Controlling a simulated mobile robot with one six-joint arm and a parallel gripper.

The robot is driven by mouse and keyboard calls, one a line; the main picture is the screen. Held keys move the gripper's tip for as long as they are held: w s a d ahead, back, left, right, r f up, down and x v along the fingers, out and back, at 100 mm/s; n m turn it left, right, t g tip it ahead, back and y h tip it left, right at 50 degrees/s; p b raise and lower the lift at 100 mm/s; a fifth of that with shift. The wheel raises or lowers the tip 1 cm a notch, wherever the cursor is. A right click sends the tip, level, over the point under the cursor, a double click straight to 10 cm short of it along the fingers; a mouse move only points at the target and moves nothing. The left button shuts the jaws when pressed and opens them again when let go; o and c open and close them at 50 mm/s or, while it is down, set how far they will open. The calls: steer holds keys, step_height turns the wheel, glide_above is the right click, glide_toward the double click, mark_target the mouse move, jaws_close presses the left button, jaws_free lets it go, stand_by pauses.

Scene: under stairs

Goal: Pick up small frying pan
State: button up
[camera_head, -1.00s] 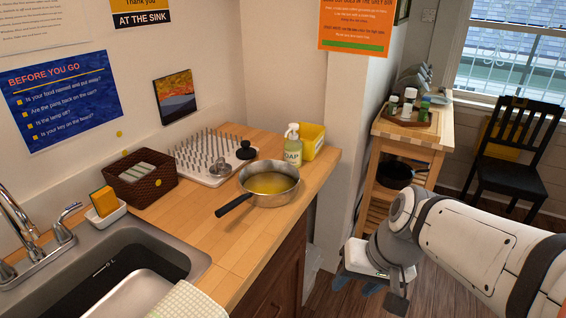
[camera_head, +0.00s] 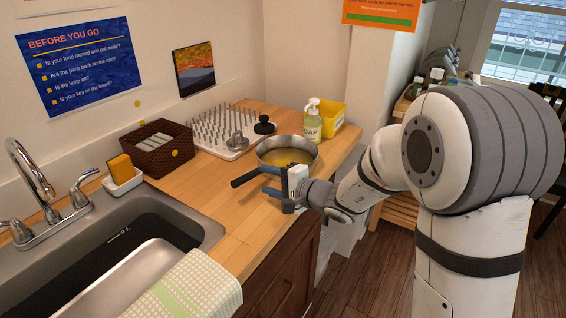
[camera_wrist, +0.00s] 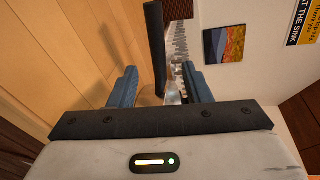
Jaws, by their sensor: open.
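The small frying pan (camera_head: 287,153) stands on the wooden counter. It has a steel body, yellowish contents and a black handle pointing left toward the sink. My gripper (camera_head: 268,181) is open beside the handle, in front of the pan, and hides part of the near side. In the wrist view, the black handle (camera_wrist: 155,45) shows upright in the picture between the blue fingers of my gripper (camera_wrist: 161,88). I cannot tell whether either finger touches it.
A spiked drying rack (camera_head: 217,135) and soap bottle (camera_head: 312,120) stand behind the pan, with a yellow box (camera_head: 330,115). A brown basket (camera_head: 157,150) and sink (camera_head: 120,240) lie left. A checked towel (camera_head: 200,285) hangs at the front. Bare counter (camera_head: 215,200) lies left of the handle.

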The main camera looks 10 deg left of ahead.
mark_target(255, 175)
steer(key=p+x, duration=0.1)
steer(key=x, duration=0.6)
steer(key=shift+w+f+p, duration=0.2)
steer(key=shift+w+p, duration=0.2)
steer(key=shift+w, duration=0.05)
steer(key=shift+c, duration=0.2)
jaws_close()
steer(key=shift+r, duration=0.1)
